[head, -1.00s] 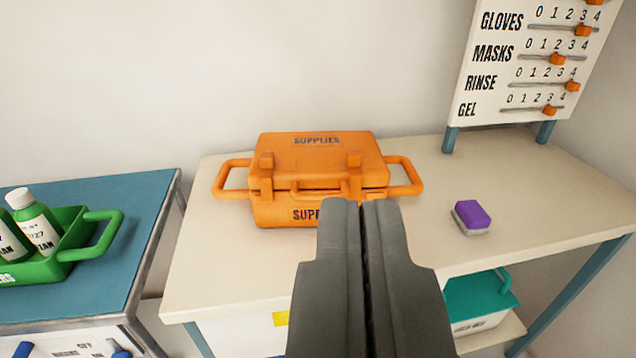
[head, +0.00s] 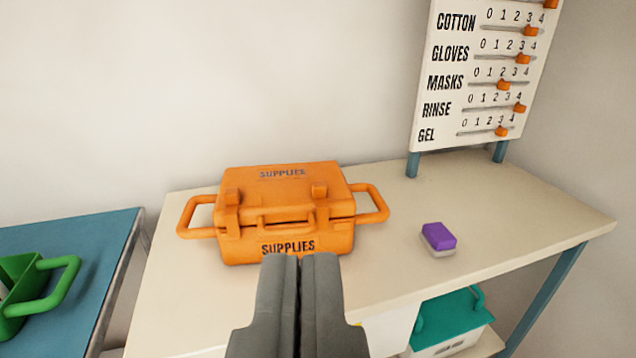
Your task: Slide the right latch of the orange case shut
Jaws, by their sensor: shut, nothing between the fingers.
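The orange case (head: 285,183), marked SUPPLIES on lid and front, stands on the cream table against the wall. Its lid is down, with a dark seam line showing along the front. The right latch (head: 319,190) is an orange block near the lid's front edge, above an orange block on the body; whether they engage is too small to tell. The left latch (head: 232,197) sits likewise at the left. My gripper (head: 300,256) is shut and empty. Its tips show just below the front label in the picture; contact with the case is not visible.
A purple and grey block (head: 438,237) lies on the cream table (head: 490,205) right of the case. A slider board (head: 480,75) stands at the back right. A green carrier (head: 40,290) is on the blue table at left. A teal-lidded box (head: 450,317) is below.

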